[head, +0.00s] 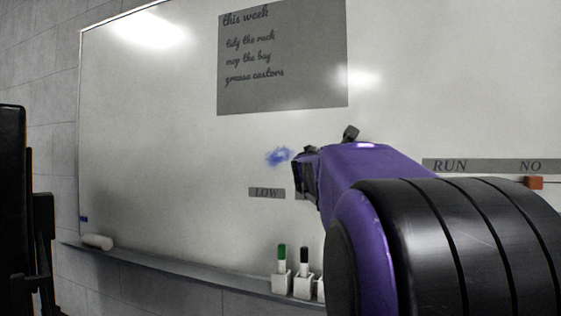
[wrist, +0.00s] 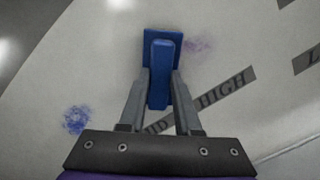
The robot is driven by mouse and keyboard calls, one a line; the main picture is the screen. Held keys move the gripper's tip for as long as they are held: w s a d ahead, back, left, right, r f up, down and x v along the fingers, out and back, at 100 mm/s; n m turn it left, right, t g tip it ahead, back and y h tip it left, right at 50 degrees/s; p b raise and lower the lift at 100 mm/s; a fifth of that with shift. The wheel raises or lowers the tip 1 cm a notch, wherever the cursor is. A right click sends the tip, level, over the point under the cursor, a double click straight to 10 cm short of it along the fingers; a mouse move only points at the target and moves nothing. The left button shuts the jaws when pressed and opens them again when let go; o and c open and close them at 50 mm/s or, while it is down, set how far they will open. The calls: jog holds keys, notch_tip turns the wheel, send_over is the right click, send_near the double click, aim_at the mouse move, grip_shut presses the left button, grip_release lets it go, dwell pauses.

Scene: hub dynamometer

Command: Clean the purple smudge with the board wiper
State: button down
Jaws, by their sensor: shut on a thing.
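My gripper (wrist: 160,88) is shut on the handle of a blue board wiper (wrist: 162,48), with one finger on each side. The wiper's flat blue pad lies at the far end, over the whiteboard; I cannot tell whether it touches the surface. A faint purple smudge (wrist: 200,46) shows just right of the pad, and the pad may cover part of it. A blue-violet smudge (wrist: 76,119) lies to the left of the fingers. In the head view a blue smudge (head: 278,156) is left of my gripper (head: 303,174), and my arm hides the purple one.
The whiteboard (head: 150,130) carries a grey "this week" sheet (head: 282,95) and label strips, including LOW (head: 267,193) and HIGH (wrist: 222,93). Its tray (head: 180,272) holds a white roll-shaped item (head: 97,242) and upright markers (head: 281,260). A dark object (head: 14,200) stands at the left edge.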

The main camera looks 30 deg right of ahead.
jog(key=s+d, duration=0.6)
jog(key=s, duration=0.1)
jog(key=shift+r+b, duration=0.3)
dwell(1.2)
jog(key=shift+w+a, duration=0.1)
jog(key=shift+w, duration=0.05)
jog(key=w+a, duration=0.6)
jog(key=w, duration=0.2)
jog(key=shift+a+p, duration=0.3)
jog(key=shift+a, duration=0.1)
dwell(0.4)
jog(key=shift+s+f, duration=0.1)
jog(key=shift+r+b+v, duration=0.2)
jog(key=shift+b+v, duration=0.1)
jog(key=shift+v, duration=2.65)
